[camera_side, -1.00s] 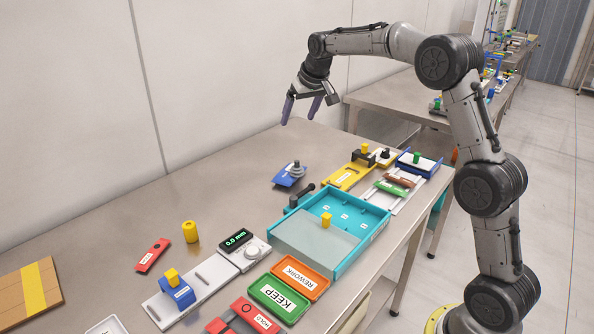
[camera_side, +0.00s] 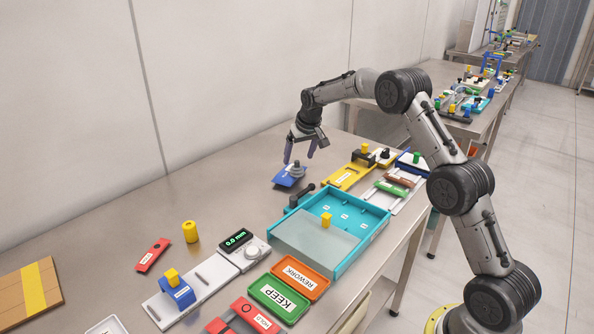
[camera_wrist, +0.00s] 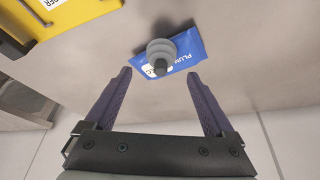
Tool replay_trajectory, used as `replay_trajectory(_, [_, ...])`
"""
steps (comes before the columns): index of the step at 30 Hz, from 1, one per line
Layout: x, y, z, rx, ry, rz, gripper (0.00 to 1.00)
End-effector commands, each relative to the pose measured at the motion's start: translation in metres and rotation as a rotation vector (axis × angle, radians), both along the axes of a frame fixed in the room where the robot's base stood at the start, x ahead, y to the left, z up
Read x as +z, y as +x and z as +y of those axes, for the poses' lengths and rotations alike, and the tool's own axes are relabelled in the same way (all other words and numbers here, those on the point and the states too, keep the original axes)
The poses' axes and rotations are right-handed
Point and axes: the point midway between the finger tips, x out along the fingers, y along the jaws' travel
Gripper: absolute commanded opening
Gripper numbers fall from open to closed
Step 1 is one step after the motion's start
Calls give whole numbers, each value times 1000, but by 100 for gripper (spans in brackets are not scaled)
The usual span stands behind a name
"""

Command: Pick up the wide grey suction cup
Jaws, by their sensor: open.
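The grey suction cup (camera_side: 297,169) stands on a blue packet (camera_side: 287,181) on the steel table. In the wrist view the cup (camera_wrist: 161,52) shows as stacked grey rounds with a dark stem, on the blue packet (camera_wrist: 187,48) with white lettering. My gripper (camera_side: 300,156) is open and empty, with its purple fingers pointing down just above and behind the cup. In the wrist view the fingertips (camera_wrist: 159,72) are spread apart, and the cup lies just beyond the gap, roughly centred between them. I see no contact with the cup.
A dark cylindrical piece (camera_side: 304,191) and a teal tray (camera_side: 276,245) lie in front of the packet. A yellow fixture (camera_side: 346,177) is to the right, and also fills a corner of the wrist view (camera_wrist: 62,18). The table left of the packet is clear.

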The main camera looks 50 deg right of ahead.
Motion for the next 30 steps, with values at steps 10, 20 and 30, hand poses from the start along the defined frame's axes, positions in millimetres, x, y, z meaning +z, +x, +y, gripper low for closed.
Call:
replay_trajectory(10, [-42,13,-5,0,1,2,88])
replay_trajectory(20, [-43,14,-6,0,0,1,78])
replay_trajectory(30, [-43,14,-5,0,0,1,16])
